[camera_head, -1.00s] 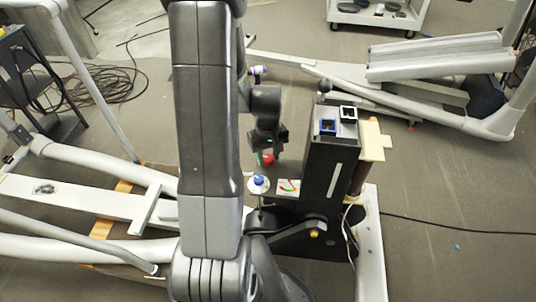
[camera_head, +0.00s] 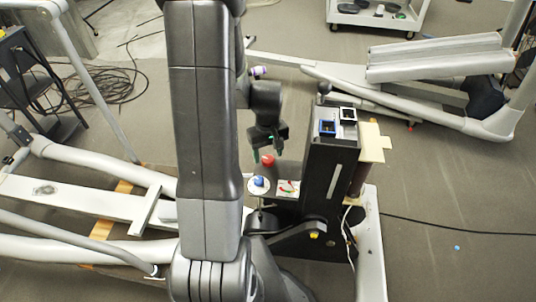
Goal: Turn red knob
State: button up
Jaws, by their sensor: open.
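The red knob (camera_head: 268,160) shows just right of my arm, at the near side of the dark upright column of the machine. My gripper (camera_head: 264,152) hangs fingers down at the knob, with green-tipped fingers. One finger shows left of the knob and the other is slightly behind it. The jaws are open. I cannot tell whether a finger touches the knob.
A blue knob (camera_head: 259,182) on a white disc and a white panel with red and green marks (camera_head: 287,188) sit just below the red knob. The dark column (camera_head: 330,170) stands close on the right, with a blue switch (camera_head: 327,127) and a white switch (camera_head: 347,115) on top. Elliptical frames lie left and upper right.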

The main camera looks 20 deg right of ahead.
aim_at(268, 158)
notch_tip(268, 158, up, 12)
jog(key=p, duration=0.1)
jog(key=shift+p, duration=0.3)
notch_tip(268, 158, down, 14)
jog(key=shift+r+b, duration=0.15)
jog(key=shift+b, duration=0.9)
jog(key=shift+r, duration=0.1)
jog(key=shift+s, duration=0.1)
jog(key=m, duration=0.4)
jog(key=shift+m+p, duration=0.3)
jog(key=shift+p, duration=0.1)
jog(key=m+p, duration=0.1)
jog(key=m, duration=0.4)
jog(key=m+p, duration=0.1)
jog(key=m, duration=0.4)
jog(key=shift+p, duration=0.3)
jog(key=m+p, duration=0.1)
jog(key=m, duration=0.4)
jog(key=shift+p, duration=0.35)
dwell(0.5)
